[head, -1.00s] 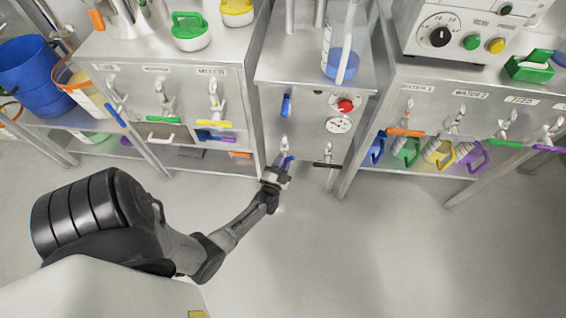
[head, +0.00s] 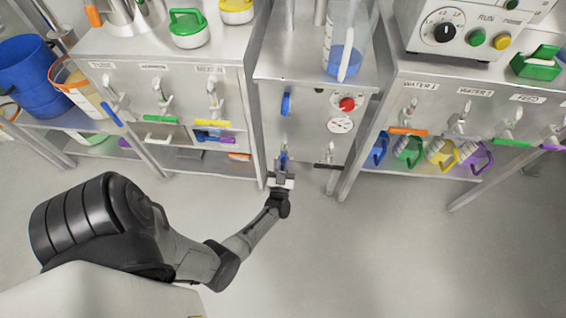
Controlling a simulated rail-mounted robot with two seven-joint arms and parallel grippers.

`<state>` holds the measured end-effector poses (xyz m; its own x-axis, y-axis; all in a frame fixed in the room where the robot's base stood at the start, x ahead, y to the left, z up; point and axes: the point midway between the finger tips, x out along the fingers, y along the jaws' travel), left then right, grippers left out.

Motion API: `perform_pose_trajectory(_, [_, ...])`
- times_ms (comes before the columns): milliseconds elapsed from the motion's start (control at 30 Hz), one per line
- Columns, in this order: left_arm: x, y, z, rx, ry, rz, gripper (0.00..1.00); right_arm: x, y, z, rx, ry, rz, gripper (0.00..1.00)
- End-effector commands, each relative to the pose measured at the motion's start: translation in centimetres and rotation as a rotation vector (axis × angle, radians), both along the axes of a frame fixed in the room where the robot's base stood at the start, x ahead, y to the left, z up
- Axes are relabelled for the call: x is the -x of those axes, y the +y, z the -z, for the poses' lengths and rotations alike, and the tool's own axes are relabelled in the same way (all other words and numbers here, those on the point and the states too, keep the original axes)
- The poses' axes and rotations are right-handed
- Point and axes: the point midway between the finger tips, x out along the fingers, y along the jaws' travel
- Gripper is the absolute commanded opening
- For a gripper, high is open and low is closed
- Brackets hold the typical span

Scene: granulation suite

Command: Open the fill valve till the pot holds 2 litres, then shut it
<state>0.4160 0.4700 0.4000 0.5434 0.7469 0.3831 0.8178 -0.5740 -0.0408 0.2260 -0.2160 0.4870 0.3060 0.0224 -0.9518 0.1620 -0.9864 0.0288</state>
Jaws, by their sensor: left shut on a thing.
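My left gripper (head: 281,178) is shut on the blue handle (head: 284,160) of the lower left valve on the centre cabinet's front. The handle points down, in line with the gripper; the jaws hide part of it. I cannot read which valve this is. A clear graduated vessel (head: 346,28), probably the pot, stands on the cabinet top with blue liquid (head: 342,60) in its bottom. Its marks are too small to read. My right gripper is not in view.
The centre panel also has an upright blue handle (head: 286,104), a red knob (head: 347,104), a round gauge (head: 340,125) and a black-handled valve (head: 328,165). Labelled valves line the cabinets on both sides. A blue bucket (head: 28,75) stands at left. The floor in front is clear.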

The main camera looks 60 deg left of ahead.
Motion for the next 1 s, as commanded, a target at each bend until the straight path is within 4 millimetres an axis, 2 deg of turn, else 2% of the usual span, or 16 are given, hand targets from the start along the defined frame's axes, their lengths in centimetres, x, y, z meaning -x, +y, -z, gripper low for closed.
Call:
perform_pose_trajectory(667, [0.03,-0.01,0.12,0.036,-0.045,0.000,0.00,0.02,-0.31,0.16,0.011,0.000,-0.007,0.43])
perform_pose_trajectory(700, [0.04,-0.01,0.12,0.036,-0.044,-0.001,0.22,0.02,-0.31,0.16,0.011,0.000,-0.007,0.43])
perform_pose_trajectory(933, [0.02,0.00,0.07,0.035,-0.044,0.000,0.44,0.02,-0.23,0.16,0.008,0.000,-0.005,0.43])
perform_pose_trajectory(1000, [0.02,0.00,0.06,0.034,-0.045,0.000,0.45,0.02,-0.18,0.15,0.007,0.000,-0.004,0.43])
